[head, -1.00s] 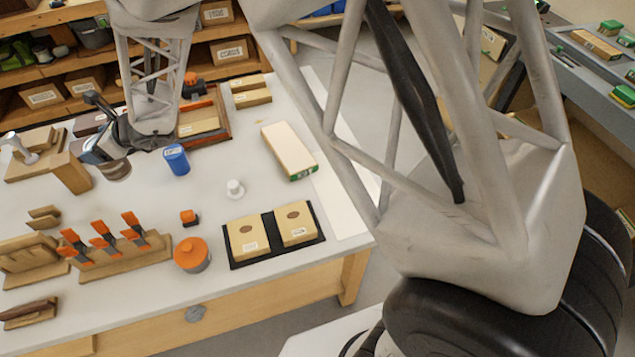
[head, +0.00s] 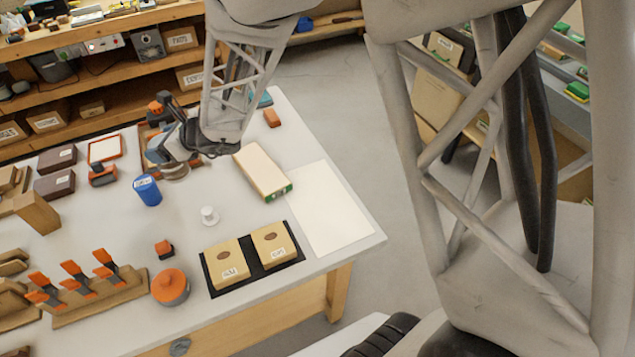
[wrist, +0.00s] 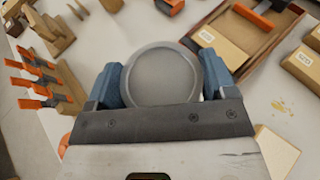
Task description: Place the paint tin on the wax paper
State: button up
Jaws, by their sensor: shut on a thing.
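In the wrist view the tin's pale, round, rimmed top (wrist: 162,77) sits between the two blue fingers (wrist: 161,88). The wax paper (head: 327,212) is a flat white sheet at the bench's right end, bare and fully visible. My gripper and the tin are well to the left of it and apart from it.
Between gripper and sheet lies a long cream box (head: 262,171) with a green end. A black tray (head: 252,265) with two tan boxes borders the sheet.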

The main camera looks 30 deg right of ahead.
jog(key=s+d+m+t+h, duration=0.1)
jog(key=s+d+m, duration=0.15)
jog(key=d, duration=0.65)
jog(key=s+d+m+t+h, duration=0.15)
jog(key=s+d, duration=0.25)
jog(key=d, duration=0.6)
jog(key=s+d+f+m+t+h, duration=0.2)
jog(key=s+d+h, duration=0.2)
jog(key=s+d, duration=0.9)
jog(key=shift+d+f+m, duration=0.35)
jog(key=shift+d+m, duration=0.05)
jog(key=shift+d, duration=0.35)
jog(key=shift+t, duration=0.25)
jog(key=shift+f, duration=2)
jog(key=shift+f, duration=0.1)
jog(key=shift+f, duration=1.9)
jog(key=shift+f, duration=0.15)
